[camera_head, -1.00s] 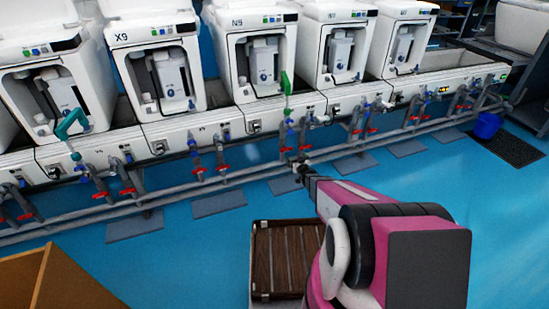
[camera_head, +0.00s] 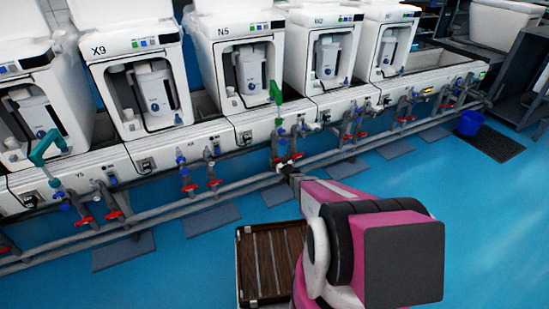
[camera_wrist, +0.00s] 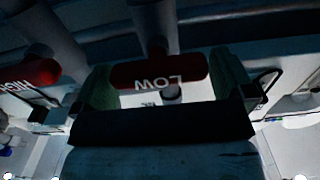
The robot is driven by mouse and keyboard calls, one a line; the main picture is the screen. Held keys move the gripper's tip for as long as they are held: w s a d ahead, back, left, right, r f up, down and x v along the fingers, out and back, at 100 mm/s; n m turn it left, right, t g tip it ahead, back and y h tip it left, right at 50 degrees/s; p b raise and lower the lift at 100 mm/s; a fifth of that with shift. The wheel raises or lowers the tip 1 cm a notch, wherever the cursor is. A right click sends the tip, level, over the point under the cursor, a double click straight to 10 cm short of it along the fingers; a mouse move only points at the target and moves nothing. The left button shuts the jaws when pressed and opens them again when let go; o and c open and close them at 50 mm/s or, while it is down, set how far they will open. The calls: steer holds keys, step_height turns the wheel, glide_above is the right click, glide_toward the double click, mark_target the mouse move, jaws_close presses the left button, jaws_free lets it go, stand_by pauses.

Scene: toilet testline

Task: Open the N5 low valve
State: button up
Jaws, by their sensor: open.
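In the wrist view, the red LOW valve handle (camera_wrist: 190,67) shows its white lettering upside down. My gripper (camera_wrist: 165,92) is open, with one greenish finger on each side of this handle; I cannot tell whether either touches it. In the head view, my gripper (camera_head: 290,167) is at the pipes below the white machine labelled N5 (camera_head: 240,65). It largely hides the red handles there. A second red handle, marked HIGH (camera_wrist: 30,76), lies left of the fingers in the wrist view.
Similar machines, such as X9 (camera_head: 140,80), stand along the row with more red handles below. A long grey pipe (camera_head: 235,187) runs in front. A brown slatted crate (camera_head: 270,262) stands near my arm.

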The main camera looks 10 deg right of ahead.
steer(key=shift+w, duration=0.1)
steer(key=c, duration=0.7)
steer(key=shift+o, duration=0.3)
